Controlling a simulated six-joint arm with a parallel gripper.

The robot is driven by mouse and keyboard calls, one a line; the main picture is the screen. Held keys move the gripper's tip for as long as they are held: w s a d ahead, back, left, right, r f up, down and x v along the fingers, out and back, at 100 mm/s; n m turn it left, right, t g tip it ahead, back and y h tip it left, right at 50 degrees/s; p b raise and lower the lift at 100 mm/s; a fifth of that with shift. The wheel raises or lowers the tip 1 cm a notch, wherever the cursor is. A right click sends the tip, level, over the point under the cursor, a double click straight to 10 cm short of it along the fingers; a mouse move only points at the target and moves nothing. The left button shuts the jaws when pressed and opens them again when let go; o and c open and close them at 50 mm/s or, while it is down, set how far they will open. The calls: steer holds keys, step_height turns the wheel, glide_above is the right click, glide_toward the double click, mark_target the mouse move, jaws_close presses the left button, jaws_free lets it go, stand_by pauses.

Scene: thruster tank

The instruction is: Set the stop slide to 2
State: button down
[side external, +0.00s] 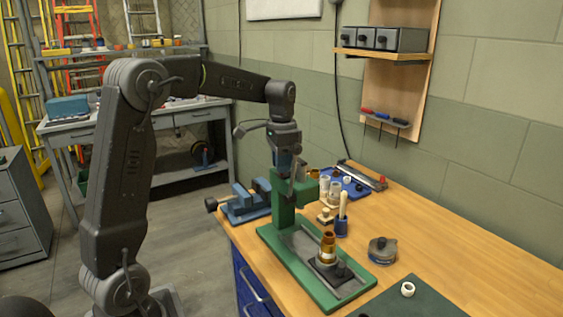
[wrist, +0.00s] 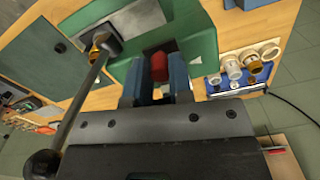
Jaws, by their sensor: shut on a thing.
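A green press stand (side external: 283,212) stands on the bench, its column upright and its flat base reaching toward the front. My gripper (side external: 285,168) is at the top of the column. In the wrist view my gripper (wrist: 159,78) has its blue fingers closed on both sides of a small red piece (wrist: 159,67), in a dark slot of the green body. I take this red piece for the stop slide's grip. No scale or number is readable, so I cannot tell the slide's setting. A brass fitting (side external: 327,249) stands on the base.
A blue vise (side external: 245,203) is left of the stand. White cups (side external: 330,188), a round tin (side external: 382,250) and a white ring (side external: 408,289) are to the right.

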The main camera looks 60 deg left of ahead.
steer(key=shift+s, duration=0.95)
steer(key=c, duration=1)
jaws_free()
step_height(320, 180, up, 14)
steer(key=shift+f, duration=0.1)
steer(key=s+d+f+n+t, duration=0.1)
steer(key=s+d+f+t, duration=0.1)
steer(key=s+d+f, duration=0.2)
steer(key=s+d+f+t, duration=0.1)
steer(key=s+d+f, duration=0.3)
steer(key=s+d, duration=0.4)
steer(key=s+d+f+n+t, duration=0.1)
steer(key=s+d+f+t, duration=0.1)
steer(key=s+d+f, duration=0.3)
steer(key=shift+s+d+n+t, duration=0.3)
steer(key=shift+s+d, duration=0.55)
